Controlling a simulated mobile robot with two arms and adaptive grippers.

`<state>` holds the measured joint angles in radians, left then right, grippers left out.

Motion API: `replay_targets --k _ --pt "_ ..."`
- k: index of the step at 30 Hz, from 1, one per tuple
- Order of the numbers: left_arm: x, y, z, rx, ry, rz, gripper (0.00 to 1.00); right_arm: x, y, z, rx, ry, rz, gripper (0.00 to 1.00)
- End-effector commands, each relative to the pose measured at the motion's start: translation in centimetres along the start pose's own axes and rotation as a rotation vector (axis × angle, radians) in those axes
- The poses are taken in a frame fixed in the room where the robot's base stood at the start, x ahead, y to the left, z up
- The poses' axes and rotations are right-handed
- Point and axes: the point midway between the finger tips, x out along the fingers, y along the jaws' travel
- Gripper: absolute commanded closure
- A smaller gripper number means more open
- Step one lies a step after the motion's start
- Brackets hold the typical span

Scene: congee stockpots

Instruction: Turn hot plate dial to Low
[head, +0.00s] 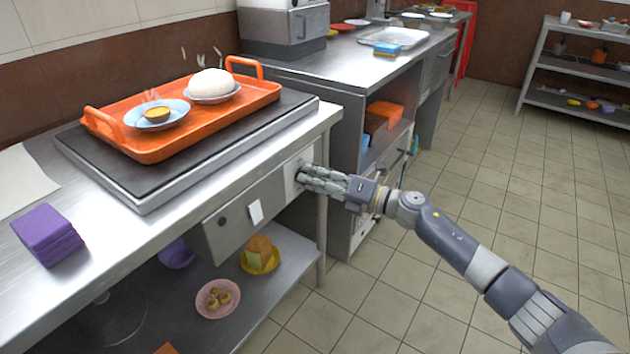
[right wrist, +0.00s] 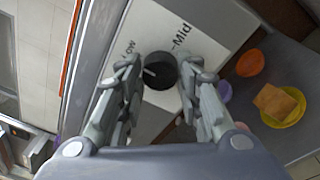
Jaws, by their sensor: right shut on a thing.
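The hot plate (head: 255,135) is a dark slab on the steel counter, with a control box below the counter edge. The black dial (right wrist: 160,72) sits on a white label plate (right wrist: 212,22) printed with "Mid" and a partly covered word ending in "ow". A short white pointer line on the dial points toward the left of the right wrist view. My right gripper (head: 303,176) reaches the box's right end, and its fingers (right wrist: 166,80) are shut on the dial from both sides. In the head view the fingers hide the dial. My left gripper is out of view.
An orange tray (head: 190,138) with a bowl and a plate of food rests on the hot plate. Purple cloths (head: 47,235) lie at the counter's left. A lower shelf (head: 290,262) holds a pink plate (head: 217,297) and other dishes. The tiled floor at right is clear.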

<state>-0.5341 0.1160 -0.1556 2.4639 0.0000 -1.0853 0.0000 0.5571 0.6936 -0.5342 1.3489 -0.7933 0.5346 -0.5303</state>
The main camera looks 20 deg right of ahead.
Motion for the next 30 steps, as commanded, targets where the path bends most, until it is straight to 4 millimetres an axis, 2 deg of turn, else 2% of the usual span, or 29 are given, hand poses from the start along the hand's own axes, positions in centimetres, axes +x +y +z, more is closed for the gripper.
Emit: replay_targets --k 15,16,18,30 --pt "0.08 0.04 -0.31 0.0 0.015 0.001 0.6 -0.01 -0.12 -0.15 -0.019 0.004 -0.004 0.91" --pt "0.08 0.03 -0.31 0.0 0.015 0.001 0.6 -0.01 -0.12 -0.15 -0.018 0.004 -0.004 0.61" --pt "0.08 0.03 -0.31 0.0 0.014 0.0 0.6 -0.01 -0.11 -0.14 -0.018 0.004 -0.004 0.47" --pt "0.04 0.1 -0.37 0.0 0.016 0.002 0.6 -0.39 -0.1 -0.07 -0.017 0.002 -0.003 0.47"
